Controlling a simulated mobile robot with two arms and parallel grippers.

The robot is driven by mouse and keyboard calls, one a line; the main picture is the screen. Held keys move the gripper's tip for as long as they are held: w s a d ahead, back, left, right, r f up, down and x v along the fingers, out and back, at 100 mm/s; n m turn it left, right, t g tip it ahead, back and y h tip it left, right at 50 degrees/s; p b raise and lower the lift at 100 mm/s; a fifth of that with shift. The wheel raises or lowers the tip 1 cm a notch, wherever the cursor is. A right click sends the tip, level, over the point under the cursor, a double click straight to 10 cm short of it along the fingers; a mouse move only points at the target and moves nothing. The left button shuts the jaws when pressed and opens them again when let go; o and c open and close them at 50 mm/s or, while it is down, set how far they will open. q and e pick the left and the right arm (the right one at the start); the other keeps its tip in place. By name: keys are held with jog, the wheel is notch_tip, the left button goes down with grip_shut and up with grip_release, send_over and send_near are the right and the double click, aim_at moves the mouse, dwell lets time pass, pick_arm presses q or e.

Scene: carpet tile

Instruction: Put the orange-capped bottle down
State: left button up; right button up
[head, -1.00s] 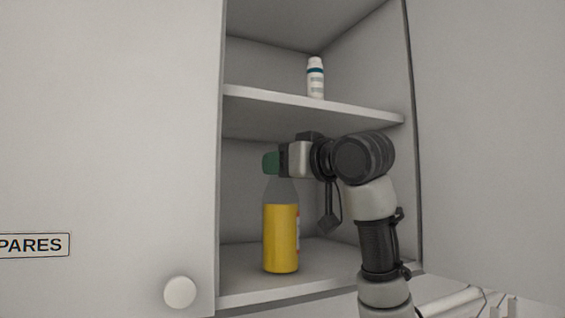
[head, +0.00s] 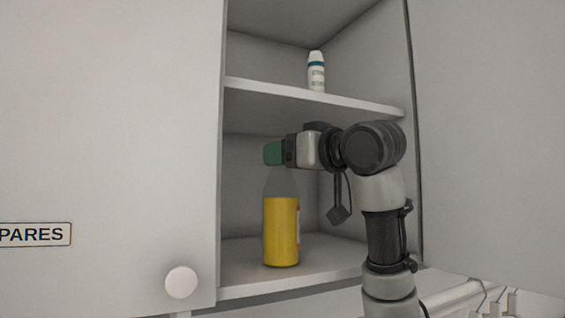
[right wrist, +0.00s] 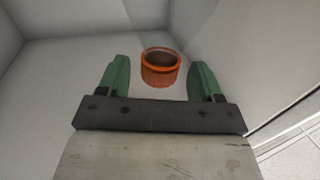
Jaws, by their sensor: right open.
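The bottle, with a yellow body (head: 281,230) and a clear grey neck, stands upright on the cabinet's lower shelf in the head view. Its orange cap (right wrist: 160,70) shows in the right wrist view; in the head view it is hidden behind my green finger. My right gripper (head: 273,153) is at the bottle's top, reaching in from the right. In the wrist view my right gripper (right wrist: 159,80) is open, with the cap between its two green fingers and a gap on each side. My left gripper is not in view.
The lower shelf (head: 240,262) is bare around the yellow bottle. A cabinet door with a round knob (head: 181,282) is at left, and a pale panel at right.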

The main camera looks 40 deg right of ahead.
jog(key=s+b, duration=0.4)
jog(key=s, duration=0.6)
jog(key=shift+s, duration=0.25)
